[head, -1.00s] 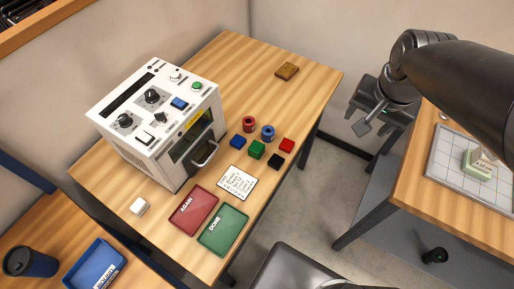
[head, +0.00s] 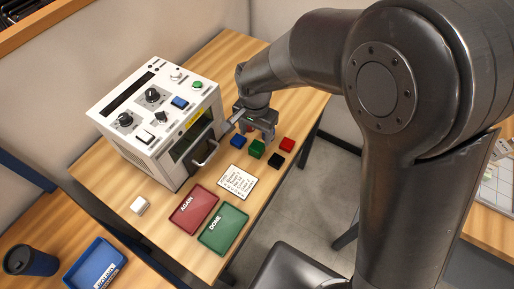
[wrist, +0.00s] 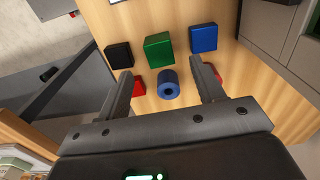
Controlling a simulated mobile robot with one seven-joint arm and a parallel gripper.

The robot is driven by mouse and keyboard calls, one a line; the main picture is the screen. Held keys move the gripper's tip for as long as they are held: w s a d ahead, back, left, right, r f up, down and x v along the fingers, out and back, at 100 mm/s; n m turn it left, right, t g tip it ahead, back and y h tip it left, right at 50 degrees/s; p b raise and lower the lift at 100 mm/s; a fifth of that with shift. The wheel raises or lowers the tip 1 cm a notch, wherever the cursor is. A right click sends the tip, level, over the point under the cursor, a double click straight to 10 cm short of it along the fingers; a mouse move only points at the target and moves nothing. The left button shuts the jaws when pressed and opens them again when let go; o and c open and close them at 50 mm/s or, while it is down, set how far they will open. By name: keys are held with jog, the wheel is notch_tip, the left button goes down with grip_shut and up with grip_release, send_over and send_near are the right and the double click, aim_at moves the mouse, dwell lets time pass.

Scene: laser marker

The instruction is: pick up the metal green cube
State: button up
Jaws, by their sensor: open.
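The green cube (head: 257,149) stands on the wooden table, in front of the laser marker. In the wrist view the green cube (wrist: 159,49) lies between a black block (wrist: 118,56) and a blue block (wrist: 203,38), ahead of the fingertips. My gripper (head: 257,135) is above the table just behind the cube. In the wrist view my open gripper (wrist: 160,82) has its two fingers apart, with a blue ring-shaped piece (wrist: 168,84) showing between them and nothing held. Red pieces are partly hidden by the fingers.
The white laser marker (head: 159,115) stands close on the left. A red block (head: 287,144) and the black block (head: 275,160) are right of the cube. A note card (head: 237,181), red AGAIN tray (head: 183,222) and green DONE tray (head: 214,242) lie in front.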

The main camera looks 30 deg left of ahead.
aim_at(257, 146)
jog(key=f, duration=0.7)
jog(key=shift+w+d+f, duration=0.1)
jog(key=shift+w+f, duration=0.15)
jog(key=shift+f, duration=0.1)
jog(key=c, duration=1.2)
jog(key=shift+o, duration=0.2)
jog(key=shift+r, duration=0.15)
